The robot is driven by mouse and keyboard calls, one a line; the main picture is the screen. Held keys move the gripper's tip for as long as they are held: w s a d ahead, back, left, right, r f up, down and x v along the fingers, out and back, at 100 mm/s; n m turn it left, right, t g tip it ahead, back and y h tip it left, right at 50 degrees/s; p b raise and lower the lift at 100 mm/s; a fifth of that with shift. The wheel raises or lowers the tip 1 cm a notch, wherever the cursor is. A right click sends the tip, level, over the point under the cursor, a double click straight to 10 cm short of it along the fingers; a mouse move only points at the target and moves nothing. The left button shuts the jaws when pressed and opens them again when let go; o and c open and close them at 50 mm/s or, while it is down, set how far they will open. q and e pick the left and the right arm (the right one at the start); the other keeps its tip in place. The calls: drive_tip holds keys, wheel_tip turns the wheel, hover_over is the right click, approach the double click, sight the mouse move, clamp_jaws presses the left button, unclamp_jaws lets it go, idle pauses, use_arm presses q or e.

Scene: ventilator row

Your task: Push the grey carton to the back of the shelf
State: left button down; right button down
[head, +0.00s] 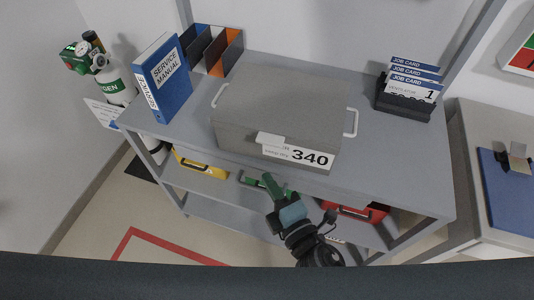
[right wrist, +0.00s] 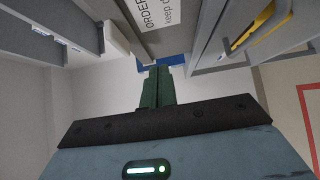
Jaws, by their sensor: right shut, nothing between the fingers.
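The grey carton (head: 275,105) sits on the grey top shelf (head: 395,165), close to its front edge, with white handles at its sides. A white label marked 340 (head: 297,152) is on its front. My right gripper (head: 268,180), with dark green fingers, is in front of the shelf's front edge, just below and left of the label. In the right wrist view the fingers (right wrist: 160,84) are together and empty, near a grey surface with a printed white label. I cannot tell whether they touch anything. My left gripper is not in view.
A blue service manual (head: 163,77) and a file rack (head: 213,50) stand at the left. A black job card holder (head: 407,97) stands at the right. Yellow (head: 200,165) and red (head: 358,213) bins sit below. An oxygen cylinder (head: 116,85) stands left of the shelf.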

drive_tip(key=w, duration=0.3)
drive_tip(key=w+a, duration=0.1)
drive_tip(key=w, duration=0.2)
drive_tip(key=shift+w+a+p, duration=0.15)
drive_tip(key=shift+w+p, duration=0.1)
drive_tip(key=shift+p, duration=0.1)
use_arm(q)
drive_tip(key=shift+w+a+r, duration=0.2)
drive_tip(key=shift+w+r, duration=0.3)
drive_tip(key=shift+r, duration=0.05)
use_arm(e)
drive_tip(key=shift+w+d, duration=0.2)
drive_tip(key=shift+w, duration=0.4)
